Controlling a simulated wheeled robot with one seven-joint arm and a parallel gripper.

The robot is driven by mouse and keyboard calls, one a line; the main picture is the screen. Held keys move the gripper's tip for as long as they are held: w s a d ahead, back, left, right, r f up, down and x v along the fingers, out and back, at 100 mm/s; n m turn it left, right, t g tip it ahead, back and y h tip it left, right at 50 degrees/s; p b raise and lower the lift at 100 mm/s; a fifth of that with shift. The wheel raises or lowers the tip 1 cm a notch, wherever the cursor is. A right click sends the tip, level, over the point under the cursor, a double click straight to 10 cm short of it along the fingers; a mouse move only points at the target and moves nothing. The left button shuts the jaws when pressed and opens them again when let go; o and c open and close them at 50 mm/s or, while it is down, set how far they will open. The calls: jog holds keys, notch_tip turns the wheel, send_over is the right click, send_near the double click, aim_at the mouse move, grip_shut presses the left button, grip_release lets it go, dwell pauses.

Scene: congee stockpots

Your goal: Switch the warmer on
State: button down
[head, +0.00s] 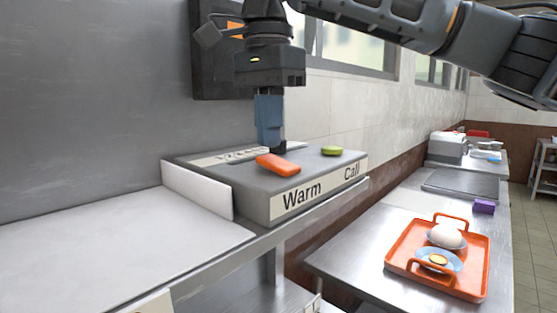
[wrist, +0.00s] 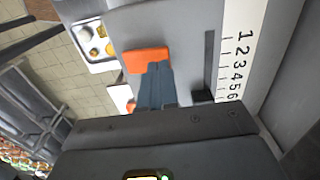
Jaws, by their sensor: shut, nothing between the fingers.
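The warmer's control box (head: 240,190) is grey, with the labels "Warm" and "Call" on its front. An orange rocker switch (head: 278,165) sits on its top above "Warm", looking tilted. A green button (head: 331,150) is above "Call". My gripper (head: 278,150) points down with its fingers together, just behind the orange switch. In the wrist view the fingertips (wrist: 156,68) reach the edge of the orange switch (wrist: 147,58); whether they touch it I cannot tell. A numbered scale (wrist: 240,55) with a dark slot runs along the box's other side.
A white upright panel (head: 197,190) stands left of the box beside a bare metal counter (head: 100,235). At right, an orange tray (head: 401,262) holds a white bowl and a blue dish. A dark wall box (head: 222,80) hangs behind my gripper.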

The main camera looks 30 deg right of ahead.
aim_at(270, 158)
jog(key=shift+f+b, duration=0.6)
jog(key=shift+f, duration=0.45)
dwell(0.7)
jog(key=shift+r, duration=0.1)
jog(key=shift+r+p, duration=2.75)
jog(key=shift+r, duration=0.75)
jog(key=shift+s, duration=0.1)
